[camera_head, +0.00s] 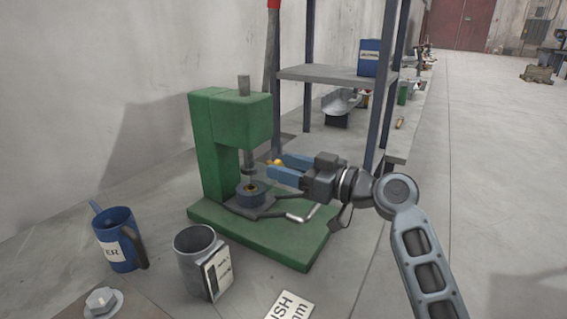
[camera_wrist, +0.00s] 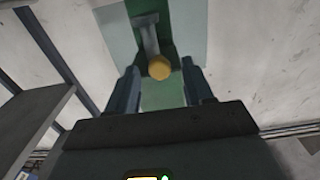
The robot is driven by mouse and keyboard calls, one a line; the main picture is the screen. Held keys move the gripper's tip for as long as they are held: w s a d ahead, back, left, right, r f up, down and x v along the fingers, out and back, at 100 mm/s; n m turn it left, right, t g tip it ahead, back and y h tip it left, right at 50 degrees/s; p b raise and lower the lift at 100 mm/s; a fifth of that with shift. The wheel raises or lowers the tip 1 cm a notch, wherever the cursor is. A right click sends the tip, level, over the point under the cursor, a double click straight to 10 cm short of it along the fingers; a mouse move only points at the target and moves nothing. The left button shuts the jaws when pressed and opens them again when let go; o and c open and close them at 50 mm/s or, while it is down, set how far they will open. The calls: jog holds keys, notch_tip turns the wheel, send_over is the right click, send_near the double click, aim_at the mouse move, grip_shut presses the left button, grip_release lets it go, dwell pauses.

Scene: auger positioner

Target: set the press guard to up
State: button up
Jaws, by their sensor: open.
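The green press (camera_head: 203,140) stands on a green base plate, with a grey ram (camera_head: 248,150) above a dark round die (camera_head: 251,194). A yellow knob (camera_head: 277,161) shows by the ram; in the wrist view the yellow knob (camera_wrist: 160,67) sits at the end of a short grey lever (camera_wrist: 148,36). I cannot tell which part is the guard. My gripper (camera_head: 277,166) is open, its blue fingers reaching left toward the press. In the wrist view my gripper (camera_wrist: 162,78) has the knob between its fingers, with gaps on both sides.
A light grey bar (camera_head: 301,216) lies low over the base plate, below my gripper. A blue mug (camera_head: 117,240) and a grey cup (camera_head: 196,262) stand at front left. A shelf (camera_head: 335,76) with a blue box (camera_head: 369,58) rises behind. The floor at right is open.

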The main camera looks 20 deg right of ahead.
jog(key=shift+w+a, duration=0.25)
jog(key=shift+w, duration=0.1)
jog(key=shift+c, duration=0.2)
grip_shut()
